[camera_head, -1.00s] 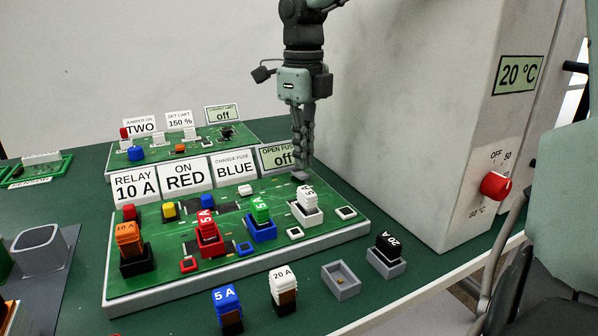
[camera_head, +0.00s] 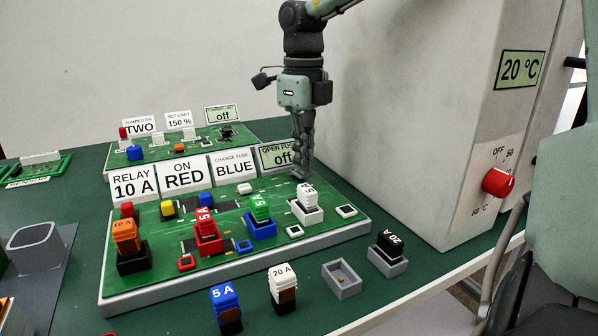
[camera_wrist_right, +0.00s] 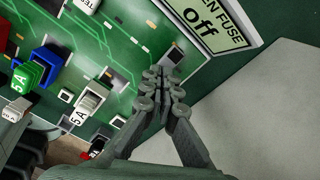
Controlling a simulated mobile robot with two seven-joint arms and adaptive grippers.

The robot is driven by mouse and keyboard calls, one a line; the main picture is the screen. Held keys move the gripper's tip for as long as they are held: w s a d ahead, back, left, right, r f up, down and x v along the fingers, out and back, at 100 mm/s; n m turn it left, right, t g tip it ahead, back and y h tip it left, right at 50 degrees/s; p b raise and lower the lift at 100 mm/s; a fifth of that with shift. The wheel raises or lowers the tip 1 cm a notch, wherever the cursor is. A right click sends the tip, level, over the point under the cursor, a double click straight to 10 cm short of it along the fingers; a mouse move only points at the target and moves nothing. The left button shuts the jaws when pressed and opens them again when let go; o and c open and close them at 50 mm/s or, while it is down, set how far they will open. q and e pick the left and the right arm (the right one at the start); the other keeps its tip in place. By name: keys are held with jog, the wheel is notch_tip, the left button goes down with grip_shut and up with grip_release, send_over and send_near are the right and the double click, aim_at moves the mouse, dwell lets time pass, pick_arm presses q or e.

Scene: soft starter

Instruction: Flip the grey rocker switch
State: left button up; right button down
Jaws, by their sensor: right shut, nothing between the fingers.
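My right gripper (camera_head: 301,173) hangs over the far right corner of the big green board (camera_head: 165,273), its fingers closed together and pointing down. In the right wrist view the closed fingertips (camera_wrist_right: 166,75) are at a small grey block (camera_wrist_right: 173,57), which looks like the grey rocker switch, just in front of the "OPEN FUSE off" display (camera_wrist_right: 215,22). Whether they touch it I cannot tell. In the head view the fingers largely hide this block; the display (camera_head: 282,157) stands just behind them and reads off. My left gripper is out of view.
The white 5A fuse (camera_head: 306,199) stands in front of the gripper, beside the green fuse (camera_head: 260,208) and red fuse (camera_head: 206,226). A large grey cabinet (camera_head: 420,130) with a red knob (camera_head: 498,182) rises close on the right. A smaller green board (camera_head: 190,146) lies behind.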

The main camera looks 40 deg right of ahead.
jog(key=shift+f, duration=0.35)
jog(key=shift+r+p, duration=1.65)
jog(key=shift+r, duration=0.9)
jog(key=shift+r+p, duration=0.4)
jog(key=shift+r, duration=0.55)
